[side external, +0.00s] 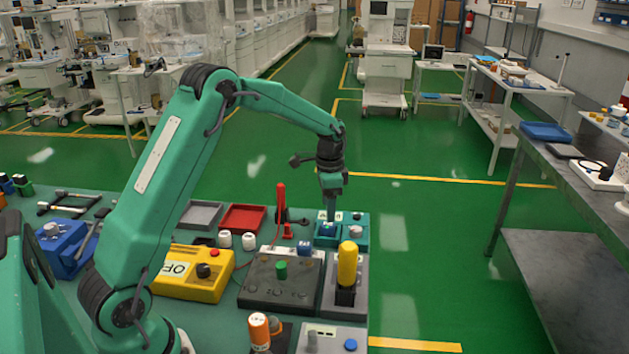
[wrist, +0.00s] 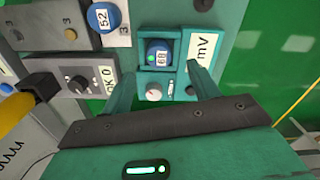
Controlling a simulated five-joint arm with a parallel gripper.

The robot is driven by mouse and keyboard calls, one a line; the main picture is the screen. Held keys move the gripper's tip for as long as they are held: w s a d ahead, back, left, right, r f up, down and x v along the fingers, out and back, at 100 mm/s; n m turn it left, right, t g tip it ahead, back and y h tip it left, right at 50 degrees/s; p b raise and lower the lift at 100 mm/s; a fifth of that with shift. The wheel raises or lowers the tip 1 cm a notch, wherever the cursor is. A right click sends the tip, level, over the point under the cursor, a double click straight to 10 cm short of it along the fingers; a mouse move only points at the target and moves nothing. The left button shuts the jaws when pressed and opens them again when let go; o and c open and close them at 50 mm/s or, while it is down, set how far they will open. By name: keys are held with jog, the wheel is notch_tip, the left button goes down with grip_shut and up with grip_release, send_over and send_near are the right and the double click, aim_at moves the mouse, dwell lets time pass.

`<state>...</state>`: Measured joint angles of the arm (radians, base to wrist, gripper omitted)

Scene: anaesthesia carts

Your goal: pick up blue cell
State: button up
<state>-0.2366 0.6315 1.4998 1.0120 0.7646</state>
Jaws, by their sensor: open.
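A blue cell (wrist: 158,54) with a small number label sits in a square teal holder (wrist: 143,55) on a teal unit marked mV. In the side view this cell (side external: 327,229) shows just below my gripper (side external: 330,214). In the wrist view my gripper (wrist: 160,76) is open, with one finger on each side of the holder and nothing between them. I cannot tell how far above the cell the fingertips are. A second blue cell (wrist: 103,17), labelled 52, sits on the dark panel to the left; it also shows in the side view (side external: 304,248).
A yellow-topped post (side external: 347,264) stands close in front of the teal unit. A red upright handle (side external: 281,200) stands to the left. A yellow box (side external: 195,275) and red tray (side external: 243,218) lie farther left. Green floor lies beyond the table's right edge.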

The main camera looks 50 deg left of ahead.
aim_at(328, 224)
jog(key=shift+s+d+f, duration=0.1)
jog(key=shift+f, duration=2.55)
jog(key=c, duration=1.2)
jog(key=shift+r, duration=0.15)
jog(key=shift+r, duration=0.55)
jog(key=r, duration=0.3)
jog(key=shift+d+r, duration=0.15)
jog(key=shift+d, duration=0.1)
jog(key=s+d+r, duration=0.1)
jog(key=d+r, duration=0.1)
jog(key=d, duration=0.1)
jog(key=s+d+r, duration=0.1)
jog(key=d+r, duration=0.1)
jog(key=d, duration=0.2)
jog(key=s+d+r, duration=0.1)
jog(key=d+r, duration=0.1)
jog(key=d, duration=0.1)
jog(key=shift+s+d+r, duration=0.2)
jog(key=shift+s+d, duration=0.05)
jog(key=shift+d, duration=0.05)
